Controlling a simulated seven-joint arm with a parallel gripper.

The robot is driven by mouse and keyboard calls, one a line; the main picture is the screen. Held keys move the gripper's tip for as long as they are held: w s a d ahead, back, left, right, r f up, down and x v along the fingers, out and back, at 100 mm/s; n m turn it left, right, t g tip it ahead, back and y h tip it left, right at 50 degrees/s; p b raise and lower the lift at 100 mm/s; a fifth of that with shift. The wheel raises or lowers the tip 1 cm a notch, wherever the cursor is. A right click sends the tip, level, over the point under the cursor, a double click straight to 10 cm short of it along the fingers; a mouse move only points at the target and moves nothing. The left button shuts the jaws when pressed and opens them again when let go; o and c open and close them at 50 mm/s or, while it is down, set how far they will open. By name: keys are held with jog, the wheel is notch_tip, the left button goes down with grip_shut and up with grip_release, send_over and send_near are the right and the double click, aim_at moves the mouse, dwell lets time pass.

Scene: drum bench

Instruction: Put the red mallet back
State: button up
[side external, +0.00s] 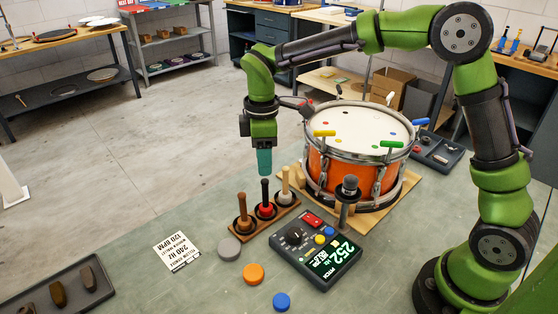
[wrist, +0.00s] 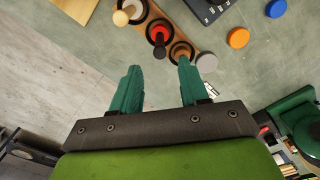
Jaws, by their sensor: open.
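The red mallet (side external: 266,209) stands upright, red head down and black handle up, in the middle place of a wooden rack (side external: 243,231). In the wrist view, its red head (wrist: 160,32) and dark handle show between the two other mallets. A brown mallet (side external: 243,212) stands to its left and a cream mallet (side external: 285,185) to its right. My gripper (side external: 264,173) hangs just above the red mallet, fingers down. In the wrist view, its green fingers (wrist: 160,64) are apart with nothing between them, and the rack lies beyond the tips.
An orange drum (side external: 330,170) with coloured keys on its rim stands close behind the rack. A tuner box (side external: 316,255) reading 252 stands in front. Grey (side external: 229,248), orange (side external: 253,275) and blue (side external: 282,301) discs lie nearby. A printed card (side external: 177,252) and dark tray (side external: 60,290) lie left.

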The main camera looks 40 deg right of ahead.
jog(key=shift+s+d+r, duration=0.1)
jog(key=shift+r, duration=0.75)
jog(key=s+d+r+m+t, duration=0.2)
jog(key=s+m, duration=0.3)
jog(key=s, duration=0.1)
jog(key=s+d+r+m+t+y, duration=0.1)
jog(key=s+d+r+m+t, duration=0.1)
jog(key=s+m, duration=0.3)
jog(key=s+d+r+m+t+y, duration=0.1)
jog(key=s+d+r+m+t, duration=0.2)
jog(key=s, duration=0.6)
jog(key=shift+s+d+m, duration=0.15)
jog(key=shift+d+m, duration=0.3)
jog(key=shift+m, duration=0.55)
jog(key=shift+c, duration=0.3)
